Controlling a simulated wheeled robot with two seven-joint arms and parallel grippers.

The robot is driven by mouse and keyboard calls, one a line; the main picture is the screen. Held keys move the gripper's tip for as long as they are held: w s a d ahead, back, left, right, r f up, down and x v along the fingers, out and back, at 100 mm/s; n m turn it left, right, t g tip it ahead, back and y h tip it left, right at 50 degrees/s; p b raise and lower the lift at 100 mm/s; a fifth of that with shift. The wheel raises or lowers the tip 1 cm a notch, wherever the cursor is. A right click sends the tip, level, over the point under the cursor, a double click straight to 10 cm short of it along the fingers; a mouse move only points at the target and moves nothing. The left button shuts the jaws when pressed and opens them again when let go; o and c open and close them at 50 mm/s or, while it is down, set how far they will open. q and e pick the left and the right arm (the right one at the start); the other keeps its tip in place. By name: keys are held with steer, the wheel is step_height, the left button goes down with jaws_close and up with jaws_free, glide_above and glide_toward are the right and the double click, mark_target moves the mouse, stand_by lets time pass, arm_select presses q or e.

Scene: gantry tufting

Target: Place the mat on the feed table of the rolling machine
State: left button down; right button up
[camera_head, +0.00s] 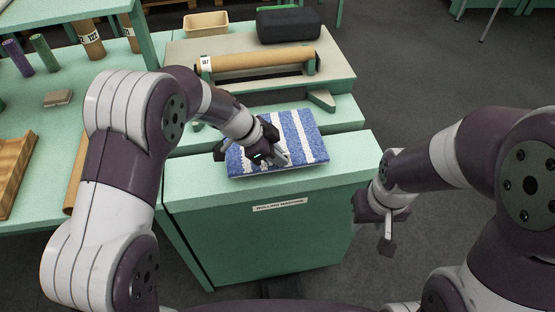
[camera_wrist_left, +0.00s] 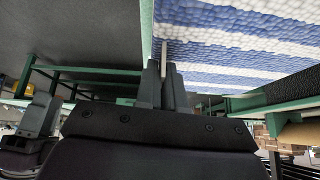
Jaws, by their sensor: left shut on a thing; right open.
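The mat (camera_head: 300,135) is blue with white stripes and a tufted top. In the head view it lies over the front part of the green rolling machine's feed table (camera_head: 345,150), tilted slightly, and I cannot tell whether it fully rests there. My left gripper (camera_head: 282,158) is shut on the mat's near edge. In the left wrist view the mat (camera_wrist_left: 240,40) fills the upper right, with the left gripper's fingers (camera_wrist_left: 165,85) at its edge. My right gripper (camera_head: 388,228) is open and empty, to the right of the machine's front panel and apart from it.
Behind the mat, the machine holds a cardboard roll (camera_head: 255,62) labelled 587. A black case (camera_head: 289,25) and a tan tray (camera_head: 205,23) stand at the back. A green table (camera_head: 60,120) on the left carries coloured rolls and a wooden tray (camera_head: 12,165). Open floor lies right.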

arm_select(q)
step_height(320, 180, down, 3)
steer(key=shift+s+r, duration=0.1)
steer(key=shift+r, duration=0.1)
steer(key=shift+f, duration=0.25)
steer(key=c, duration=1.2)
jaws_free()
steer(key=shift+c, duration=0.2)
